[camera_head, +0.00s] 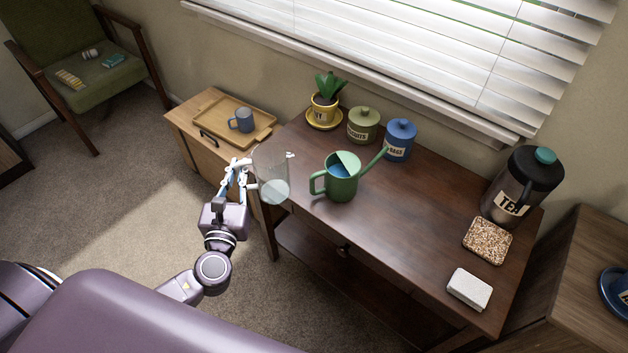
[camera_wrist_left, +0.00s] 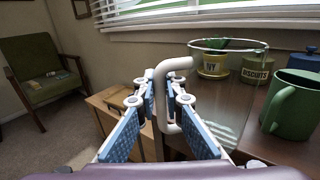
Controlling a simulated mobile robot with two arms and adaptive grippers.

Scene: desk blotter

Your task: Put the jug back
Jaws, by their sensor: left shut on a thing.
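A clear glass jug (camera_head: 273,172) with a pale handle is upright at the left end of the dark wooden desk. My left gripper (camera_head: 246,178) is shut on its handle, from the left side. In the left wrist view, the blue-padded fingers (camera_wrist_left: 158,105) close around the handle (camera_wrist_left: 162,72), and the see-through body (camera_wrist_left: 222,95) lies beyond, to the right. I cannot tell whether the jug's base touches the desk. My right gripper is not in view.
A green watering can (camera_head: 342,178) stands close right of the jug. A potted plant (camera_head: 325,103), green canister (camera_head: 363,125) and blue canister (camera_head: 399,140) line the back. A tea flask (camera_head: 521,187), cork-like mat (camera_head: 487,241) and white block (camera_head: 469,289) are right. The desk's middle (camera_head: 415,212) is clear.

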